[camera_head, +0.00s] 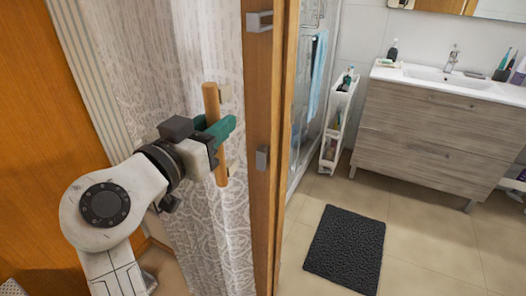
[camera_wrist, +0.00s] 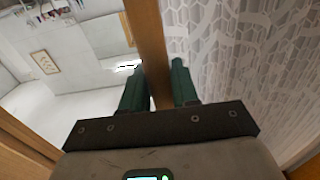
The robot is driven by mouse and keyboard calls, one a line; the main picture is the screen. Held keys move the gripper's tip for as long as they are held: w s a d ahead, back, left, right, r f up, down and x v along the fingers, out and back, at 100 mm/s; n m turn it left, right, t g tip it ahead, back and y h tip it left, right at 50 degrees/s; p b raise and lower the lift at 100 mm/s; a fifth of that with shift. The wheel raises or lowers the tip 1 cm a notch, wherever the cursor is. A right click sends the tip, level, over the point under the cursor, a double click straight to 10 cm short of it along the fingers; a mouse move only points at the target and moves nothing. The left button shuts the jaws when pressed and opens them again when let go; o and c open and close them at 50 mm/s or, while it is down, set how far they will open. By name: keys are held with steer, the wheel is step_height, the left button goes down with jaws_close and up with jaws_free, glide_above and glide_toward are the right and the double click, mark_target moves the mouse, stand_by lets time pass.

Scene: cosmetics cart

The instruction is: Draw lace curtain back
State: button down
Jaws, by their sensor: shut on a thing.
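The lace curtain (camera_head: 205,50) hangs as a whitish patterned sheet left of the wooden door frame. It also fills the right of the wrist view (camera_wrist: 230,50). An upright wooden bar handle (camera_head: 219,172) with small pale mounts stands in front of the curtain. My gripper (camera_head: 217,131) has its green fingers closed around the middle of this bar. In the wrist view the wooden bar (camera_wrist: 148,40) runs between the two fingers of my gripper (camera_wrist: 160,85). The fingers hide the middle of the bar.
A wooden door frame (camera_head: 262,120) with metal fittings stands close right of my gripper. Beyond it are a grey mat (camera_head: 345,250), a narrow white shelf cart (camera_head: 338,125) and a wood-grain washbasin cabinet (camera_head: 435,130). The tiled floor around the mat is clear.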

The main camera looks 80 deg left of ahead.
steer(key=s+a+b, duration=0.1)
steer(key=s+a, duration=0.2)
steer(key=shift+s+a, duration=0.15)
steer(key=shift+s, duration=0.25)
steer(key=c, duration=1)
jaws_free()
steer(key=b+v, duration=0.1)
steer(key=v, duration=1)
steer(key=shift+a, duration=0.1)
